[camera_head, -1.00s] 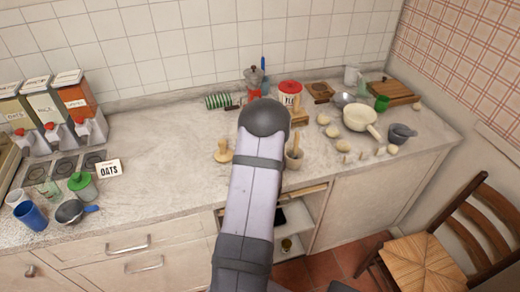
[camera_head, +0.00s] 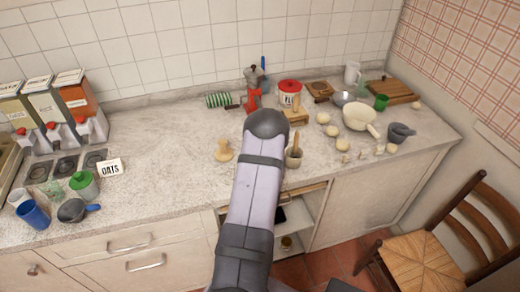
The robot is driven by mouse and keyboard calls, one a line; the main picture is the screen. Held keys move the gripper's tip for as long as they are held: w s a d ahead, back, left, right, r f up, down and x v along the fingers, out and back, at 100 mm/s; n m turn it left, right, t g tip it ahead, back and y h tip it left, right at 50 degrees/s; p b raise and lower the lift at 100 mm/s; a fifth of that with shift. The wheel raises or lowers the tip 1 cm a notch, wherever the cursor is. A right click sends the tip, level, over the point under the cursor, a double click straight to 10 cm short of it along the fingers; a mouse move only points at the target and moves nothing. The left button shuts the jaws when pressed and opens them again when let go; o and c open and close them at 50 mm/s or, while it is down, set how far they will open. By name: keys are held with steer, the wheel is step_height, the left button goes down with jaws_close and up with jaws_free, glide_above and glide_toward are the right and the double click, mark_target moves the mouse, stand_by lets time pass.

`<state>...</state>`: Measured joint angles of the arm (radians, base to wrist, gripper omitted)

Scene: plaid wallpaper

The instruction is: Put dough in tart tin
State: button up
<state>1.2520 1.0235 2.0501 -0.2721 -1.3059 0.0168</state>
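Several pale dough-like lumps lie on the right of the counter, among them one (camera_head: 323,118), a second (camera_head: 331,131) and a third (camera_head: 342,145). Another pale lump (camera_head: 416,105) lies farther right, near the wooden board. I cannot pick out the tart tin with certainty; a small grey metal dish (camera_head: 342,98) stands behind the lumps. My arm rises from the bottom middle and covers part of the counter. My gripper does not show; whether it holds anything is hidden.
A cream pan (camera_head: 359,117) and a grey mortar (camera_head: 402,133) stand right of the lumps. A red moka pot (camera_head: 253,98), a wooden knobbed tool (camera_head: 224,151) and a cup with a pestle (camera_head: 293,157) surround my arm. The counter's left middle is clear.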

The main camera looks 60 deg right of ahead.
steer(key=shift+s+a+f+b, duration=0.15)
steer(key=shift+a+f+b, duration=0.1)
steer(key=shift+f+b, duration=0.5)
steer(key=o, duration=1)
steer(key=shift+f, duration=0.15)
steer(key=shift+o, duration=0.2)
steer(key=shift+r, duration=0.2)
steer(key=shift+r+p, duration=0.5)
steer(key=shift+p, duration=0.4)
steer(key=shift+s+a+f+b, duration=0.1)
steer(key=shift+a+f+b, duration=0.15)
steer(key=shift+b, duration=0.1)
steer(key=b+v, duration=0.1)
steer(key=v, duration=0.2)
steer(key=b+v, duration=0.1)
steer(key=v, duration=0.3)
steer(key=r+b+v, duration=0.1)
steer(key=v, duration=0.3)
